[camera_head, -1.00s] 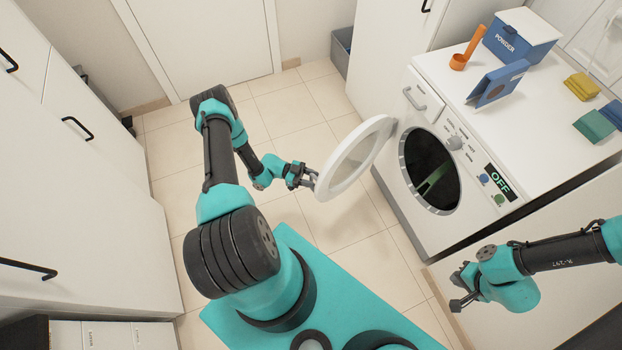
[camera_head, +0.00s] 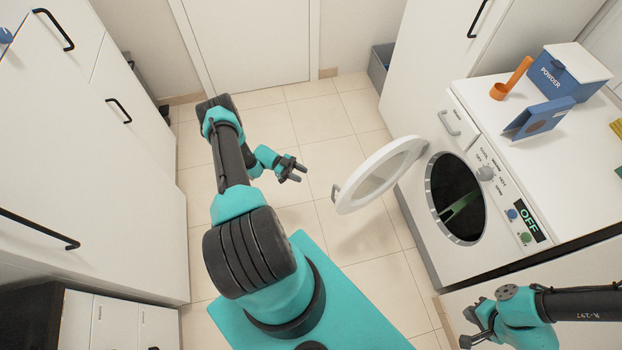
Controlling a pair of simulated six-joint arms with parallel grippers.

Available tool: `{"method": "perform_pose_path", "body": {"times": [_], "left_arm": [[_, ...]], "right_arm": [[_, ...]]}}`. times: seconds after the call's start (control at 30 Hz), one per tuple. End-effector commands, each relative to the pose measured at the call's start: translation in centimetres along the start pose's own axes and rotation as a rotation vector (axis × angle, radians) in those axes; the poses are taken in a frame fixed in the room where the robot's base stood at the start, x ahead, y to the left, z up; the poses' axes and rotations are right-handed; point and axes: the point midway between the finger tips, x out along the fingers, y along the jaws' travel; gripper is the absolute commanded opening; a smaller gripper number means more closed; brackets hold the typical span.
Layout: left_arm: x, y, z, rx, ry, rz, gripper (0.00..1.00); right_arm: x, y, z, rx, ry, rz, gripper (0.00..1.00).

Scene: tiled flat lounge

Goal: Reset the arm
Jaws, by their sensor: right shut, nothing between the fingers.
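My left gripper (camera_head: 298,171) hangs over the tiled floor, left of the open washing machine door (camera_head: 345,200). Its two fingers are apart with nothing between them, and a gap separates it from the door. The round white door stands wide open from the white washing machine (camera_head: 448,262). My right gripper (camera_head: 468,327) is low at the right, in front of the machine, shut and empty.
A blue powder box (camera_head: 562,72), an orange scoop (camera_head: 510,80) and a blue panel-like item (camera_head: 540,117) stand on the machine top. White cabinets (camera_head: 85,180) line the left. The floor (camera_head: 330,135) between is clear.

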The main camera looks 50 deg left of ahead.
Motion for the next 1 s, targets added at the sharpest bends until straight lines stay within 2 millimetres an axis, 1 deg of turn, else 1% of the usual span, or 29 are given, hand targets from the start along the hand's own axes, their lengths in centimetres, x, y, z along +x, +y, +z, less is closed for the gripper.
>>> {"method": "perform_pose_path", "body": {"times": [0.03,0.1,0.2,0.67,0.77,0.87,0.97,1.0], "left_arm": [[-0.7,0.0,0.0,0.001,-0.001,0.0,0.4],[-1.3,0.0,0.0,0.001,0.0,0.0,0.4],[-1.9,0.0,0.0,0.001,0.0,0.0,0.4],[-1.9,0.0,0.0,0.0,0.001,0.001,0.4],[-1.8,-0.3,-0.1,0.003,-0.004,-0.003,0.4],[-1.3,-1.9,-0.6,0.013,-0.019,-0.024,0.4],[-0.4,-5.0,-1.6,0.03,-0.051,-0.072,0.4],[0.1,-6.6,-2.1,0.038,-0.069,-0.099,0.4]], "right_arm": [[0.0,0.0,0.0,0.0,0.0,0.0,0.0],[0.0,0.0,0.0,0.0,0.0,0.0,0.0],[0.0,0.0,0.0,0.0,0.0,0.0,0.0],[0.0,0.0,0.0,0.0,0.0,0.0,0.0],[0.0,0.0,0.0,0.0,0.0,0.0,0.0],[0.0,0.0,0.0,0.0,0.0,0.0,0.0],[0.0,0.0,0.0,0.0,0.0,0.0,0.0],[0.0,0.0,0.0,0.0,0.0,0.0,0.0]]}}
